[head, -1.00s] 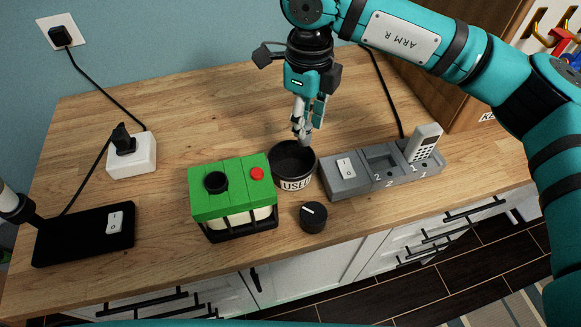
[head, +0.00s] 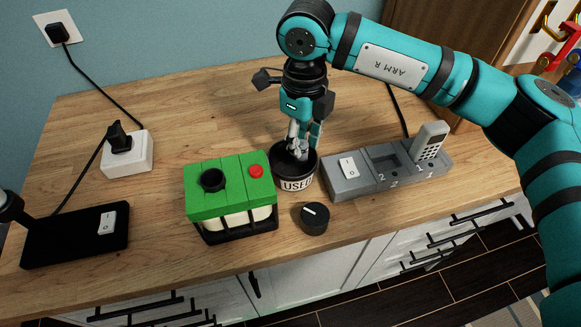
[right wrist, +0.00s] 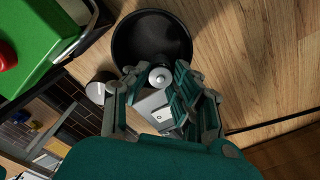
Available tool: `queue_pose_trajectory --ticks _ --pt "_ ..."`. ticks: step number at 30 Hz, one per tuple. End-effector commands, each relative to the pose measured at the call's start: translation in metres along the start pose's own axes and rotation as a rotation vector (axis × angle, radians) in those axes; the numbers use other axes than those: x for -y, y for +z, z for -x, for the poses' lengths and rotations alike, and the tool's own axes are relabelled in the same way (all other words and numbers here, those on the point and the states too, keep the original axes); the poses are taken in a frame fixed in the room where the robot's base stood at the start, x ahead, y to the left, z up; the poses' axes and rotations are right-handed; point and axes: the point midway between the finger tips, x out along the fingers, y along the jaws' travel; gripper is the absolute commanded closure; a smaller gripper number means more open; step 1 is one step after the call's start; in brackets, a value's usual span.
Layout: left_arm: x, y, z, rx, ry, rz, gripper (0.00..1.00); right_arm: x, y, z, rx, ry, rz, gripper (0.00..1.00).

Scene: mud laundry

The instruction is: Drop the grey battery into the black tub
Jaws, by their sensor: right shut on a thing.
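The black tub (head: 278,172), labelled USED, stands upright on the wooden counter. My right gripper (head: 298,150) points down over it, its fingertips at or just inside the rim. In the right wrist view the gripper (right wrist: 160,88) is shut on the grey battery (right wrist: 160,76), whose round end shows between the fingers. The tub's dark inside (right wrist: 150,38) lies beyond the battery there. In the head view the battery is mostly hidden by the fingers. My left gripper is not in view.
A green-topped box (head: 232,185) stands close left of the tub. A black knob (head: 314,218) is in front. A grey cradle (head: 350,187) with a handset (head: 431,142) is on the right. A white socket block (head: 127,155) and black switch base (head: 75,236) are at left.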

Motion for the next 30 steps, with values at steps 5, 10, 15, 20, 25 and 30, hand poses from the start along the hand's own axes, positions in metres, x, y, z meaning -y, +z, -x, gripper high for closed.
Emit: queue_pose_trajectory --ticks 5,10,15,20,25,30 --pt "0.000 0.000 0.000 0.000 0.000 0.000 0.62 0.000 0.000 0.001 0.000 0.000 0.000 0.65" --pt "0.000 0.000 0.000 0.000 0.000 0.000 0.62 0.000 0.000 0.001 0.000 0.000 0.000 0.49" --pt "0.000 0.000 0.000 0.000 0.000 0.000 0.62 0.000 0.000 0.001 0.000 0.000 0.000 0.49" --pt "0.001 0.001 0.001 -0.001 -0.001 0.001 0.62 0.000 0.000 0.009 0.001 -0.001 0.000 0.49" --pt "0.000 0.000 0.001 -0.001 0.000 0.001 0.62 0.001 0.001 0.039 0.003 -0.003 0.000 0.49" --pt "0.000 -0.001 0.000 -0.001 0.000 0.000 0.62 0.001 0.001 0.077 0.003 -0.002 -0.001 0.49"
